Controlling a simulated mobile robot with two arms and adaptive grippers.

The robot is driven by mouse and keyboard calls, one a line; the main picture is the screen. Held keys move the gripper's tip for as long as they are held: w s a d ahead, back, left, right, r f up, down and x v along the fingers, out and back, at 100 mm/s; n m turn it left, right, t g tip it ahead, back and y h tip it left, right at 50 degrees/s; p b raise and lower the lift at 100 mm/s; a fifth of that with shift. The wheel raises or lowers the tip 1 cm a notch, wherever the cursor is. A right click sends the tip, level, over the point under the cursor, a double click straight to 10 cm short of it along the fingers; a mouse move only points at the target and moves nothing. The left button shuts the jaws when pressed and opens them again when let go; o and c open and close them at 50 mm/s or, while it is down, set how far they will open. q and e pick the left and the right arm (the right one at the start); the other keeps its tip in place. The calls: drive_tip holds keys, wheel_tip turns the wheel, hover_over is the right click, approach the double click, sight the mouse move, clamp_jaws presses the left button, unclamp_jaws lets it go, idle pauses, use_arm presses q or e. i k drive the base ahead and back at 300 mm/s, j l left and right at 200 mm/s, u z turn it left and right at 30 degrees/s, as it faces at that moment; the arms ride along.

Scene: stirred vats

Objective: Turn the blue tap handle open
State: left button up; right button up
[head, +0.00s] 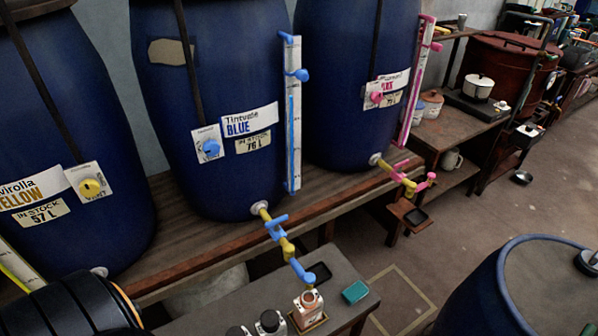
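The blue tap (287,247) sticks out low from the middle blue drum (212,120), labelled Tintvale BLUE. Its pipe is yellow and blue and runs down to a blue spout. The blue tap handle (277,221) is a short lever on top of the pipe, and it appears to lie across it. A small pale container (307,308) with a reddish-brown top stands just below the spout. No flow shows from the spout. Neither of my grippers is in view.
The wooden rack (160,215) carries the drums. The yellow-labelled drum (55,140) is left; the right drum (360,85) has a pink-and-yellow tap (404,180). A low bench (345,275) holds a teal box (355,292) and black-topped jars (268,322). Another blue drum (500,290) stands front right.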

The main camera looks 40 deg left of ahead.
sight(275, 222)
drive_tip(key=u, duration=1.05)
drive_tip(key=l, duration=0.2)
drive_tip(key=l+u, duration=0.15)
drive_tip(key=u, duration=0.2)
drive_tip(key=i+l+u, duration=0.1)
drive_tip(key=u, duration=0.25)
drive_tip(key=l+u, duration=0.35)
drive_tip(key=j, duration=0.1)
